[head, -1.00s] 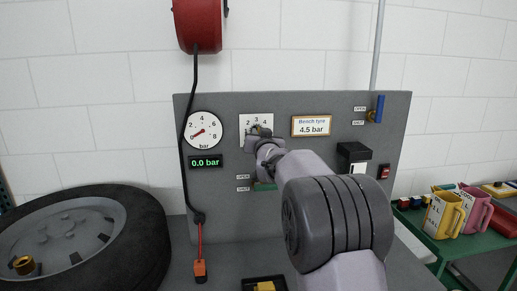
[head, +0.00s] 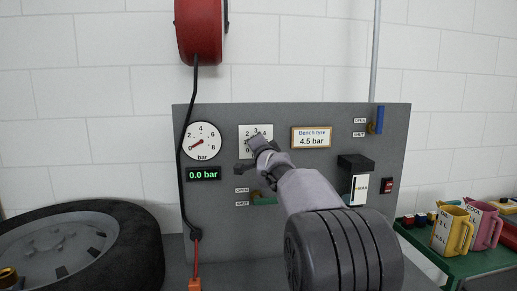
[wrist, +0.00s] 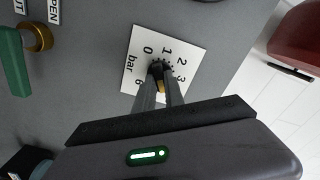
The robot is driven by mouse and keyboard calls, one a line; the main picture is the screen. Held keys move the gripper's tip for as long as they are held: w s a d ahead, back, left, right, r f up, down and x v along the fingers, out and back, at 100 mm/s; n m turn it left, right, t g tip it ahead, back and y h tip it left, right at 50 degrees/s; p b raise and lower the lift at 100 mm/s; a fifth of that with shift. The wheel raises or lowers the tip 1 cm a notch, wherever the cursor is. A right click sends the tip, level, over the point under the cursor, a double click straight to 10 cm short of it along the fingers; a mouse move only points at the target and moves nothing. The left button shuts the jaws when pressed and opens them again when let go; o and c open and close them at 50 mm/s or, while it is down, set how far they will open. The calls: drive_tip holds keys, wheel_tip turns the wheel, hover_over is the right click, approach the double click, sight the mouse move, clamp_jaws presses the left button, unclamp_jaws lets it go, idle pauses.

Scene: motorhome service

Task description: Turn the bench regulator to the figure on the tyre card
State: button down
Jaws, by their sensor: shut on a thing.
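The bench regulator is a white square dial plate (head: 265,131) on the grey panel, with a dark knob in its middle. My gripper (head: 254,144) reaches the dial from the front and hides its lower part. In the wrist view, my gripper's fingers (wrist: 159,86) are shut on the dark knob (wrist: 157,69). A yellowish mark shows between the fingers; 0, 1, 2, 3 and 6 are readable, and the figures between 3 and 6 are hidden. The tyre card (head: 312,137) reads "Bench tyre 4.5 bar".
The round gauge (head: 202,141) points near 0, and the green display (head: 203,174) reads 0.0 bar. A green-handled valve (wrist: 13,62) sits near the dial. A blue-handled valve (head: 378,120) is at the panel's upper right. A tyre (head: 130,235) lies at left.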

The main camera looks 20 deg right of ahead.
drive_tip(key=shift+m, duration=0.9)
drive_tip(key=c, duration=1.4)
unclamp_jaws()
drive_tip(key=shift+c, duration=0.2)
drive_tip(key=v, duration=1.7)
drive_tip(key=shift+s, duration=0.25)
drive_tip(key=shift+r, duration=0.1)
